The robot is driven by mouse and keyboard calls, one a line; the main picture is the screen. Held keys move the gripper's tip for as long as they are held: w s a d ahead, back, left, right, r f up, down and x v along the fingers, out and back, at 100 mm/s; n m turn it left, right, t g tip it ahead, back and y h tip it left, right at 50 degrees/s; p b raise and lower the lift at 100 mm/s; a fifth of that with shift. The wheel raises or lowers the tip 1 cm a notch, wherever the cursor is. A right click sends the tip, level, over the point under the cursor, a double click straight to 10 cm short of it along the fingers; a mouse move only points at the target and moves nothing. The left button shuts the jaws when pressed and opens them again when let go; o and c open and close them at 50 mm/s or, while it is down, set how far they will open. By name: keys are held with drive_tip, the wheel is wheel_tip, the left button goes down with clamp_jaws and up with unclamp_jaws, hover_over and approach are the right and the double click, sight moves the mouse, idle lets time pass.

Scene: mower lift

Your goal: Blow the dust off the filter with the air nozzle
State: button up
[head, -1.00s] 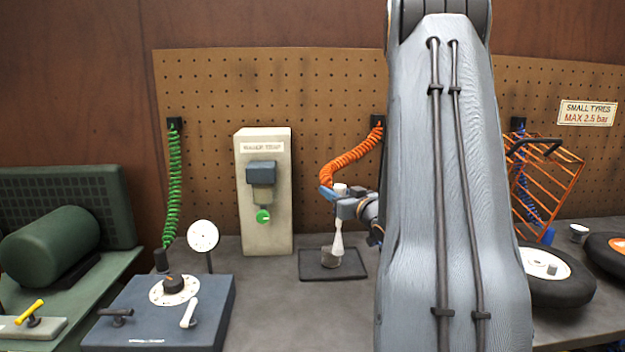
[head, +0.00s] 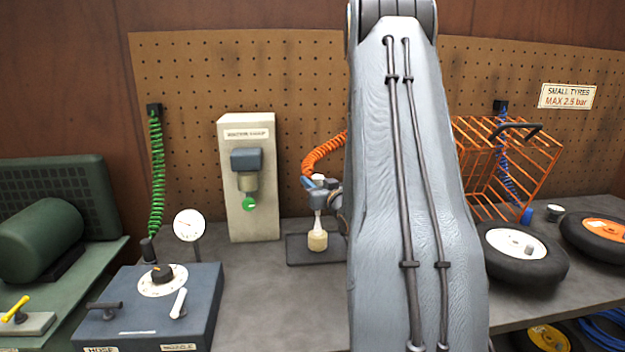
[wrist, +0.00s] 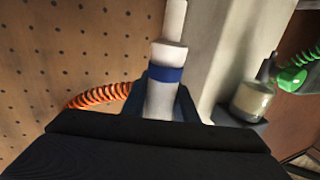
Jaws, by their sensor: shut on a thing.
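My gripper (head: 322,190) is shut on the air nozzle. In the wrist view the white nozzle (wrist: 165,90) with a blue band sits between the jaws (wrist: 165,105). The orange coiled hose (head: 322,155) runs behind it to the pegboard. In the head view a narrow pale cone points down from the gripper to the filter (head: 317,241); I cannot tell whether it is the nozzle's tip or an air jet. The filter is a small cream cylinder, upright on a dark flat tray (head: 297,252). My arm hides the tray's right end.
A pale pillar with the water trap (head: 247,165) stands left of the tray. A blue-grey box (head: 140,310) with a dial and levers is at front left. Tyres (head: 522,255) and an orange rack (head: 490,160) are at right.

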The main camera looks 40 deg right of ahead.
drive_tip(key=shift+s+d+f, duration=0.1)
drive_tip(key=shift+s+d, duration=0.05)
drive_tip(key=shift+s, duration=0.55)
idle(0.4)
drive_tip(key=shift+w+d, duration=0.35)
drive_tip(key=shift+w, duration=0.2)
drive_tip(key=shift+w+d, duration=0.15)
drive_tip(key=shift+w, duration=0.15)
drive_tip(key=shift+w+a, duration=0.25)
drive_tip(key=shift+a, duration=0.05)
drive_tip(key=shift+w+a, duration=0.2)
drive_tip(key=shift+a, duration=0.15)
drive_tip(key=shift+w+a, duration=0.1)
drive_tip(key=shift+a, duration=0.1)
idle(0.4)
drive_tip(key=shift+s+a, duration=0.25)
drive_tip(key=shift+s, duration=0.2)
